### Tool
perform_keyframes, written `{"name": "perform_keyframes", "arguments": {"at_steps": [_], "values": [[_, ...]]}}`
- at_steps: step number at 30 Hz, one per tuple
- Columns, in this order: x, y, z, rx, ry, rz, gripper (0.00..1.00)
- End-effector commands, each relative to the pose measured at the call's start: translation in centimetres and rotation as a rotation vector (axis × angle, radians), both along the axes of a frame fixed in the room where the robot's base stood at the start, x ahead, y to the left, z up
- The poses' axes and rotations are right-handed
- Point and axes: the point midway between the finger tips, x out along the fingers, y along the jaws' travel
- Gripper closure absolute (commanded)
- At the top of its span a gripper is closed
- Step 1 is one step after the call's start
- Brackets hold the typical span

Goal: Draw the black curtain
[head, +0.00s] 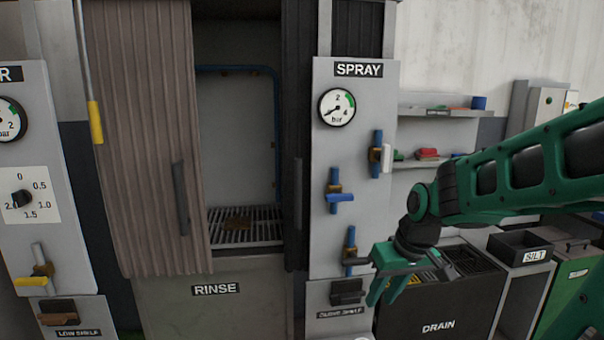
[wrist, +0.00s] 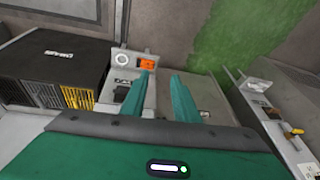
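The black curtain (head: 298,95) is a narrow, dark pleated strip at the right side of the RINSE bay, beside the SPRAY panel. A dark upright handle (head: 298,200) is on its lower part. A brown-grey pleated curtain (head: 145,130) with its own dark handle (head: 180,198) covers the bay's left part. The bay is open between the two curtains. My gripper (head: 383,297) is low, to the right of the black curtain and apart from it, in front of the SPRAY panel's lower right edge. In the wrist view my gripper (wrist: 164,77) has its fingers apart with nothing between them.
A black DRAIN box (head: 440,315) stands close to my gripper at lower right. A metal grating (head: 245,228) lies in the bay. A yellow-ended rod (head: 95,122) hangs at left.

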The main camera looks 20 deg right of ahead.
Motion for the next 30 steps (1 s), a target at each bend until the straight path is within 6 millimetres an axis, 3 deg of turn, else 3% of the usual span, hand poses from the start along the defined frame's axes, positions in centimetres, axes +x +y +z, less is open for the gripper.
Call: {"name": "perform_keyframes", "arguments": {"at_steps": [1, 6, 12, 15, 21, 30], "values": [[3.0, 0.1, 0.1, 0.002, -0.068, 0.063, 0.72], [13.0, 1.5, 2.2, 0.011, -0.36, 0.268, 0.72], [22.6, 2.4, 6.6, 0.022, -0.731, 0.401, 0.72], [26.1, 2.0, 9.3, 0.022, -0.914, 0.416, 0.72], [29.8, -0.2, 13.6, 0.012, -1.18, 0.375, 0.72], [31.5, -1.1, 15.4, 0.006, -1.282, 0.342, 0.72]]}}
